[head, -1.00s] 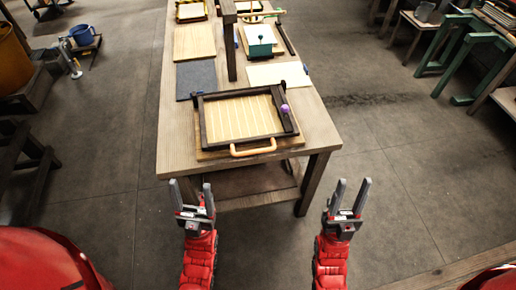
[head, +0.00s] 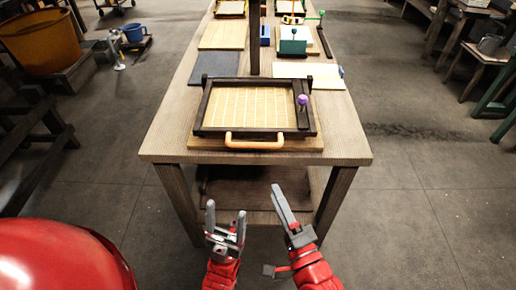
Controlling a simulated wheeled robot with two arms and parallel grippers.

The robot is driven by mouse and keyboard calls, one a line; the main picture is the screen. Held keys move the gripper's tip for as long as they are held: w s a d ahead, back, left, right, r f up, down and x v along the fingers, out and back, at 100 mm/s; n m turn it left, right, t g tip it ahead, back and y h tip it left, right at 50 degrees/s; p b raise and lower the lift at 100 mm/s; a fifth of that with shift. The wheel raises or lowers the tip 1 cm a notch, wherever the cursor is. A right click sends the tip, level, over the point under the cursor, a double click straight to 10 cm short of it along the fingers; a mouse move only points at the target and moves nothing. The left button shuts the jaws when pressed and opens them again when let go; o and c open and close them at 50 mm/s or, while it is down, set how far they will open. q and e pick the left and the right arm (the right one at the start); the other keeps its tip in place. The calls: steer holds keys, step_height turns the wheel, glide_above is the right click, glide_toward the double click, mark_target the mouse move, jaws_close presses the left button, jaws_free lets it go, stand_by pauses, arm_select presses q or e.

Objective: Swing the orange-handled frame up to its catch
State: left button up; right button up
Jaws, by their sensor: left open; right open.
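The dark wooden frame (head: 207,112) with a pale slatted mesh lies flat on a board at the near end of the table. Its orange handle (head: 255,142) sticks out from the near edge, towards me. A purple knob (head: 303,100) sits on the dark bar along the frame's right side. I cannot tell which part is the catch. My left gripper (head: 226,209) is open and empty, below and in front of the table's near edge. My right gripper (head: 277,192) is open and empty to its right, turned side-on. Neither touches the frame or handle.
The wooden table (head: 345,140) has a dark post (head: 253,40) behind the frame. A grey slab (head: 215,66), a pale board (head: 310,70) and a teal block (head: 292,47) lie further back. A lower shelf (head: 245,196) is under the table.

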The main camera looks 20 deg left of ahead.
mark_target(254, 143)
steer(key=p+x, duration=0.1)
steer(key=x, duration=1.5)
steer(key=shift+w, duration=0.15)
jaws_close()
stand_by(0.8)
